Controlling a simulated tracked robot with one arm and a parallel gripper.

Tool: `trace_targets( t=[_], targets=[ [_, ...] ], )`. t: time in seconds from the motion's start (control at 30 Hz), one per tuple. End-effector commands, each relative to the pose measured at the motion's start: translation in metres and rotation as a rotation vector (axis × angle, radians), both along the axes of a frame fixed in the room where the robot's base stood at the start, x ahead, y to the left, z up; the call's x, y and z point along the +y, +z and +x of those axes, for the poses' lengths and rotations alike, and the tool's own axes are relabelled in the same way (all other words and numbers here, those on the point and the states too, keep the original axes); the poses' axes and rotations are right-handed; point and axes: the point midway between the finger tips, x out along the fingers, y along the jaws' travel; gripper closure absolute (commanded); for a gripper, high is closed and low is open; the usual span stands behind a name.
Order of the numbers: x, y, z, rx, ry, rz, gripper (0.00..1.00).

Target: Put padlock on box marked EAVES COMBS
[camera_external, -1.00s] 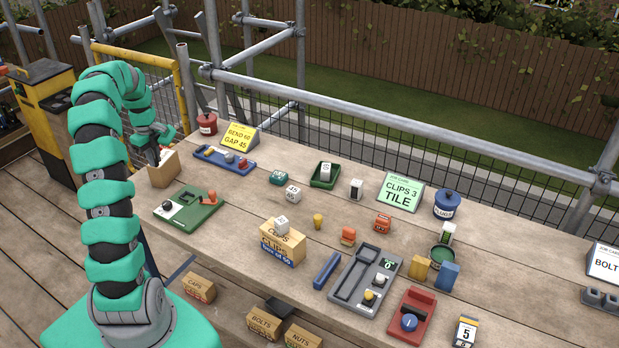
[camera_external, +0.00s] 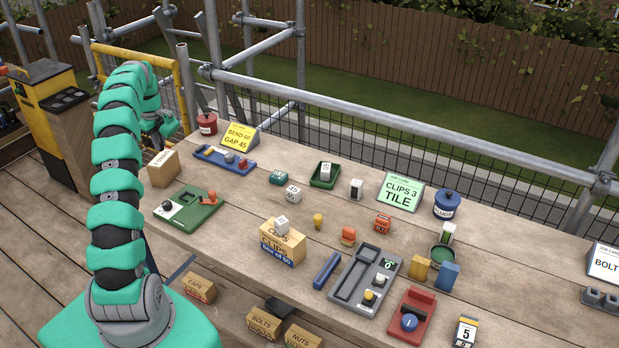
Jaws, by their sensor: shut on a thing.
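A brown cardboard box (camera_external: 163,168) stands at the left end of the bench. Its dark lettering is too small to read with certainty. My gripper (camera_external: 165,137) is above and behind this box, apart from it, at the end of the bent green arm. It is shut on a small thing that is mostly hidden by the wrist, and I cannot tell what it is. I cannot make out a padlock anywhere in this view.
A red canister (camera_external: 207,124), a blue tray (camera_external: 224,160) and a green tray (camera_external: 188,208) with small parts stand close to the box. A carton marked CLIPS (camera_external: 282,245) is mid-bench. Scaffold rails (camera_external: 400,120) run along the back.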

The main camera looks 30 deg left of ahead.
Motion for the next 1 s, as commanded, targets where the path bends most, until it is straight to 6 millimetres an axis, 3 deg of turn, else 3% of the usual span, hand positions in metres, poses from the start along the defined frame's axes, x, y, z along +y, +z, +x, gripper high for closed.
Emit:
trace_targets(
  t=[0.33,0.7,0.73,0.8,1.0],
  targets=[
    [0.0,-0.032,0.0,0.001,0.0,-0.002,1.0],
    [0.0,-0.037,0.001,-0.002,0.0,0.001,1.0],
    [0.001,-0.037,0.001,-0.002,0.0,0.001,0.79],
    [0.001,-0.037,0.001,-0.002,0.0,0.001,0.62],
    [0.001,-0.037,0.001,-0.002,0.0,0.001,0.62]
  ],
)
